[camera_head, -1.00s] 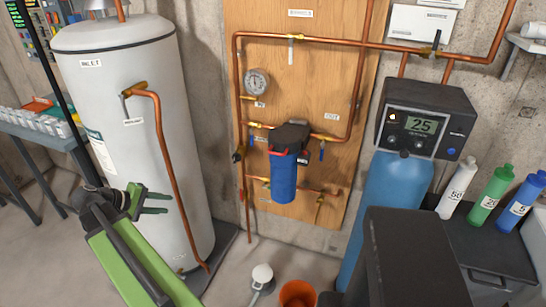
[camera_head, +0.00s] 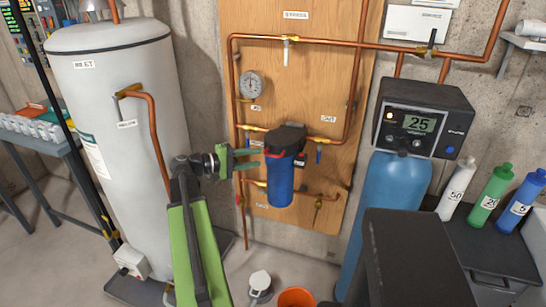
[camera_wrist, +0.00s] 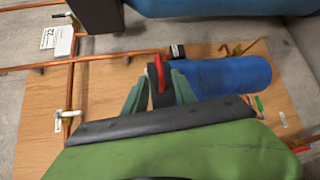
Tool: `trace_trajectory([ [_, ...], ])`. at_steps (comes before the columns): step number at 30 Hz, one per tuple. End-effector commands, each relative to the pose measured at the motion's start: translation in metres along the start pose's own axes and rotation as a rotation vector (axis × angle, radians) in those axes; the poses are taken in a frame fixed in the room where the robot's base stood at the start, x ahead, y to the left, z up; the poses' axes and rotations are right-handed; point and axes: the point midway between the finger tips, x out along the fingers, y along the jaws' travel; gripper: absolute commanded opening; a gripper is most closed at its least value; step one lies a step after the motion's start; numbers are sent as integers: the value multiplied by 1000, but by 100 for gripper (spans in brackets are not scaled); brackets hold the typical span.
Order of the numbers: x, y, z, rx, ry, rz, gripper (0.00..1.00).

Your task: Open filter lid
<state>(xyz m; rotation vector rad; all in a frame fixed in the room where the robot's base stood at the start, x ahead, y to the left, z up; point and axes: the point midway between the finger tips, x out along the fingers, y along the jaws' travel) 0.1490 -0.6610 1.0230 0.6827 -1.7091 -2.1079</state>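The filter is a blue canister (camera_head: 280,180) with a black lid (camera_head: 286,137) on top, mounted on the wooden panel. The lid looks closed. A red part shows at the filter's left side. In the wrist view the blue canister (camera_wrist: 230,76) lies at the right, and the red part (camera_wrist: 159,70) with a black piece below it appears between my fingers. My gripper (camera_head: 258,159) is open just left of the filter; its two green fingers point toward it. In the wrist view my gripper (camera_wrist: 158,84) has fingers apart; contact cannot be told.
Copper pipes (camera_head: 347,105) and a gauge (camera_head: 251,84) surround the filter. A white tank (camera_head: 120,110) stands at left, and a blue softener tank (camera_head: 390,190) at right. An orange bucket (camera_head: 296,298) and a small white object (camera_head: 260,281) are on the floor below.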

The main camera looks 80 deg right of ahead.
Motion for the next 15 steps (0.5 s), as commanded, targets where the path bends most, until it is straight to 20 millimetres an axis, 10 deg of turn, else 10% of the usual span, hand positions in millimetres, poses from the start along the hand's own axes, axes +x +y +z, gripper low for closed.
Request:
trace_trajectory([
  [6,50,-2,0,1,-3,-1,32],
  [15,75,0,0,0,1,-1,32],
])
